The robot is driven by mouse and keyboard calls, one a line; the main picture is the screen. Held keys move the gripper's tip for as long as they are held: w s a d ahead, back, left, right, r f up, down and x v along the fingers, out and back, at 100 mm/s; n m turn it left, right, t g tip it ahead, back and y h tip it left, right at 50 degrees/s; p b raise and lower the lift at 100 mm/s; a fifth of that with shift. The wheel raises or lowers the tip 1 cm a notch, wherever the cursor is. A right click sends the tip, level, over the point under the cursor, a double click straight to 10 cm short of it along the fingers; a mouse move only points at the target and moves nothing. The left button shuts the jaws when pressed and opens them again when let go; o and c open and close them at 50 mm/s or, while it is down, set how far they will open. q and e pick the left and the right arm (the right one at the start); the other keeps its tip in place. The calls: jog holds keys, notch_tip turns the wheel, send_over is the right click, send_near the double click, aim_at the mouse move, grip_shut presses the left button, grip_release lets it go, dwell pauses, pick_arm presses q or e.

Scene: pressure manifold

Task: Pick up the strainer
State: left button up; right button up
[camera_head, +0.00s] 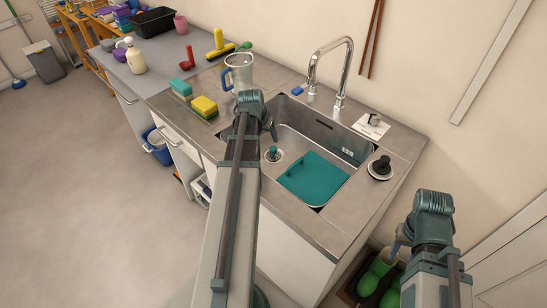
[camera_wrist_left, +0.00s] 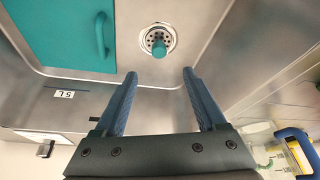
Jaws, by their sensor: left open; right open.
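The strainer (camera_head: 273,154) sits in the drain of the steel sink (camera_head: 312,138), its teal knob upright. In the left wrist view, the strainer (camera_wrist_left: 158,42) shows its knob and a perforated metal ring. My left gripper (camera_head: 273,132) points down into the sink above the strainer. In the left wrist view, my left gripper (camera_wrist_left: 159,75) is open and empty, with the knob apart from the fingers, just beyond the gap between the tips. My right gripper (camera_head: 394,250) hangs right of the counter, away from the sink; its fingers are small and partly hidden.
A teal board (camera_head: 313,178) lies in the sink beside the strainer. The faucet (camera_head: 340,75) rises behind the sink. A measuring jug (camera_head: 240,74) and sponges (camera_head: 204,106) stand left on the counter. A black plug (camera_head: 380,168) lies on the right. Green boots (camera_head: 377,272) are on the floor.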

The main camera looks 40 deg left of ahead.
aim_at(273, 148)
pick_arm(q)
jog(key=b+x, duration=0.7)
jog(key=x, duration=0.1)
jog(key=shift+f+b, duration=0.1)
jog(key=shift+b, duration=0.25)
jog(key=shift+w+f, duration=0.15)
jog(key=shift+f, duration=0.1)
jog(key=b+x, duration=0.5)
jog(key=shift+w, duration=0.25)
grip_shut()
